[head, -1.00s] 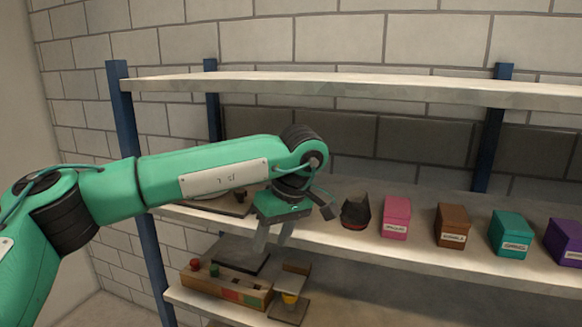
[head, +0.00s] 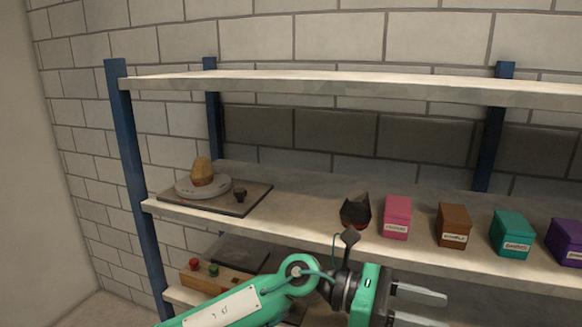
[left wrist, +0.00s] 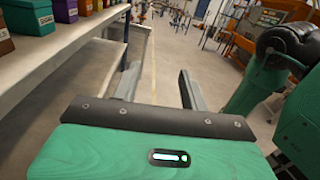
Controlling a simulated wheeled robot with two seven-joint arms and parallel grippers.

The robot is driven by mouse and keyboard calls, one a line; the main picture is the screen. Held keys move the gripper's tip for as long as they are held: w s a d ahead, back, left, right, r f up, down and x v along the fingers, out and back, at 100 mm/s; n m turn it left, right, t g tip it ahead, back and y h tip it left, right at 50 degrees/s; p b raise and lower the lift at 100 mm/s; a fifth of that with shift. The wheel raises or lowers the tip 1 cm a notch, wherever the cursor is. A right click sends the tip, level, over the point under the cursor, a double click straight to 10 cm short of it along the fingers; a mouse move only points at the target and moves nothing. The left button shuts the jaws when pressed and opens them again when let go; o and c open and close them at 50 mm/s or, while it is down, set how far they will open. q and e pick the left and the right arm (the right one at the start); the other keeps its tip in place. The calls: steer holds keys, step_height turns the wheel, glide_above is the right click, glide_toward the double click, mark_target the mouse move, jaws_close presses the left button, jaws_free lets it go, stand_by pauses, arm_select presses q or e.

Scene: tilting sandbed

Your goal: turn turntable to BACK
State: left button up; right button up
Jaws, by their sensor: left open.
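The turntable is a round grey disc (head: 190,190) on a dark square base (head: 250,197), at the left end of the middle shelf. A tan, egg-shaped object (head: 202,171) stands upright on the disc. A small dark knob (head: 239,195) sits on the base to the right of the disc. My left gripper (head: 434,310) is in front of the shelving, right of and below the turntable, pointing right and well apart from it. In the left wrist view its two fingers (left wrist: 158,88) are spread, with nothing between them. My right gripper is in neither view.
On the middle shelf, right of the turntable, stand a black open bin (head: 356,211) and pink (head: 396,216), brown (head: 453,225), teal (head: 512,233) and purple (head: 568,240) boxes. A wooden block with red and green buttons (head: 205,278) is on the lower shelf. A blue post (head: 136,180) stands at left.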

arm_select(q)
steer(key=w+a+r+n+t+h, duration=0.15)
steer(key=w+a+n+t, duration=0.4)
steer(key=n+t, duration=0.7)
steer(key=w+a+r+n+t+h, duration=0.15)
steer(key=w+a+n+t, duration=0.25)
steer(key=a+n+t, duration=0.8)
steer(key=a+f+n+g+y, duration=0.1)
steer(key=a+f+n+y, duration=0.65)
steer(key=f+n, duration=0.4)
steer(key=a+f+n+g+y, duration=0.1)
steer(key=a+f+n+y, duration=0.5)
steer(key=f+n+y, duration=0.45)
steer(key=s+a+f+n+g+y, duration=0.1)
steer(key=s+a+f+n+g, duration=0.45)
steer(key=s+f, duration=0.55)
steer(key=s+a+f+n+g, duration=0.4)
steer(key=s+a+f+g, duration=0.3)
steer(key=s, duration=0.7)
step_height(320, 180, down, 29)
steer(key=d, duration=0.1)
steer(key=s+a+f+g, duration=0.2)
steer(key=s+a+f, duration=0.1)
steer(key=s+f, duration=1.6)
steer(key=shift+s+a+f+m+y, duration=0.15)
steer(key=shift+s+f+m+y, duration=0.2)
steer(key=shift+f, duration=0.9)
